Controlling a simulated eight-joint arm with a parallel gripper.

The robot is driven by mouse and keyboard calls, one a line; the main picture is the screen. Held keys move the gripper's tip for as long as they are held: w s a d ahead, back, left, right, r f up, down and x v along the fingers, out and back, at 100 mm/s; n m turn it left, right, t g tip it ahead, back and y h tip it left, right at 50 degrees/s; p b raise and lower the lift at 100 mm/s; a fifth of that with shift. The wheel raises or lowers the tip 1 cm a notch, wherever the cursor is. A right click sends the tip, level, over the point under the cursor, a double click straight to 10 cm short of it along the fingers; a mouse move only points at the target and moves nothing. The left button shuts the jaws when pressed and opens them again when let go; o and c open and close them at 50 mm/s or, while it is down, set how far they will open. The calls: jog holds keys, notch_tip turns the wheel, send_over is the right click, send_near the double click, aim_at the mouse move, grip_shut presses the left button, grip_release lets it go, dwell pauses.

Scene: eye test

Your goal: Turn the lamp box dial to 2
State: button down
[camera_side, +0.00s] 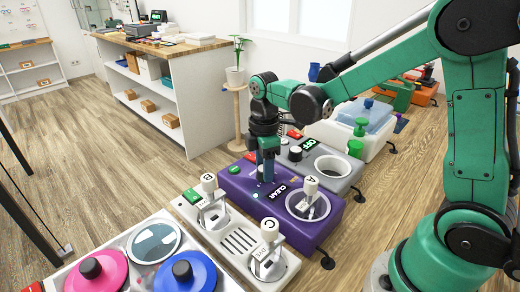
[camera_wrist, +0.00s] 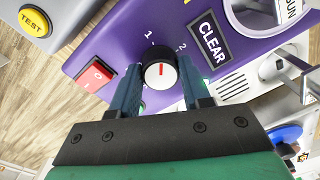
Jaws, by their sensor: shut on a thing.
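A purple box (camera_side: 237,184) stands in the row of panels in the side view and fills much of the wrist view (camera_wrist: 235,17). I cannot read a lamp label on it. Its round black dial (camera_wrist: 153,82) has a white cap with a red line. The numbers 1 and 2 are printed above the dial; the line points up, seemingly between them. My gripper (camera_wrist: 161,80) is shut on the dial, one blue finger on each side. In the side view my gripper (camera_side: 266,174) reaches down onto the purple box and hides the dial.
A red rocker switch (camera_wrist: 96,74) and a CLEAR label (camera_wrist: 212,39) flank the dial. A grey box (camera_side: 338,184) with a black knob (camera_side: 295,153) stands behind. A pale panel with levers (camera_side: 238,240) stands in front. A yellow TEST button (camera_wrist: 34,20) is at top left.

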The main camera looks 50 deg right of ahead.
jog(key=m, duration=0.5)
jog(key=shift+m, duration=0.3)
jog(key=m, duration=0.4)
jog(key=shift+m, duration=0.3)
jog(key=shift+c, duration=2)
grip_release()
jog(key=shift+d+r, duration=0.1)
jog(key=shift+r, duration=2.75)
